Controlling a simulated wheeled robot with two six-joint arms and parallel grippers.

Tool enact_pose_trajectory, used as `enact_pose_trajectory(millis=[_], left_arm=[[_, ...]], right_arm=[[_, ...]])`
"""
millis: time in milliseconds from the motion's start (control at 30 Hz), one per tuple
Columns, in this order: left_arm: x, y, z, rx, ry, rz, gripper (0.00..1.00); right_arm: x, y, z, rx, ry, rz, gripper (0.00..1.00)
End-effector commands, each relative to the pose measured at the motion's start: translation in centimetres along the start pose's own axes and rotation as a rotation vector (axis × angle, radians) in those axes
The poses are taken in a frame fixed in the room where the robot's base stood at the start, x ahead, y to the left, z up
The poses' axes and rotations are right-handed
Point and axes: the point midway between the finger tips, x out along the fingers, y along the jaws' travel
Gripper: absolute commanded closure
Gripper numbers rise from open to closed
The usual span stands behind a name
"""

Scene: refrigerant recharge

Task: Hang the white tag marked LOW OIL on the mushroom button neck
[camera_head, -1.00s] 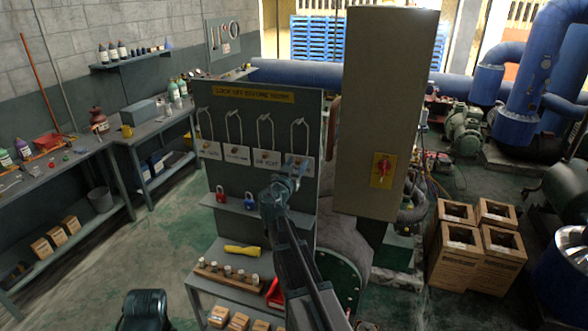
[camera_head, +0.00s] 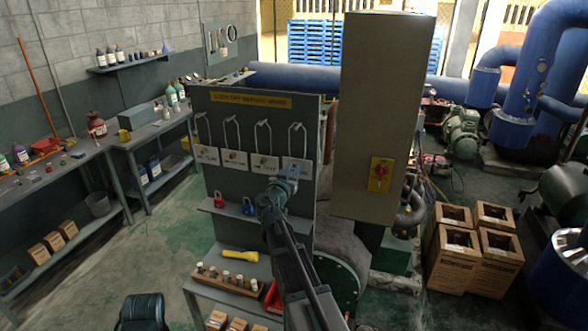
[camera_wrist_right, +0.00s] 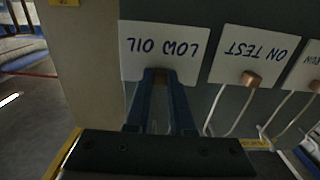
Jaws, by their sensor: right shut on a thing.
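The white LOW OIL tag (camera_head: 297,169) is the rightmost of a row of tags on the grey board in the head view. The red mushroom button (camera_head: 381,168) is on a yellow plate on the tall box, right of the board. Its neck is too small to make out. My left gripper is out of view.
Other tags hang close left of it, among them ON TEST (camera_wrist_right: 254,52). A shelf below holds a red padlock (camera_head: 219,200) and a blue padlock (camera_head: 249,206). The tall beige box (camera_head: 385,90) stands right of the board, with a gap between.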

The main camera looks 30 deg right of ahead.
Motion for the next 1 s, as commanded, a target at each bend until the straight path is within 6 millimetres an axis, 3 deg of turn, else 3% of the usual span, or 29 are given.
enact_pose_trajectory(millis=[433, 800, 1000], left_arm=[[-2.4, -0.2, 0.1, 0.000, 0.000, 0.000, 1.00], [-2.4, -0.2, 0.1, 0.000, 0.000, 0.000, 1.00], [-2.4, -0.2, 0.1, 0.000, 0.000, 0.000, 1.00]], right_arm=[[0.0, 0.0, -2.4, 0.000, 0.000, 0.000, 1.00], [-0.1, 0.0, -2.4, 0.000, 0.000, 0.000, 1.00], [-1.4, 0.1, -2.4, 0.000, 0.000, 0.000, 1.00]])
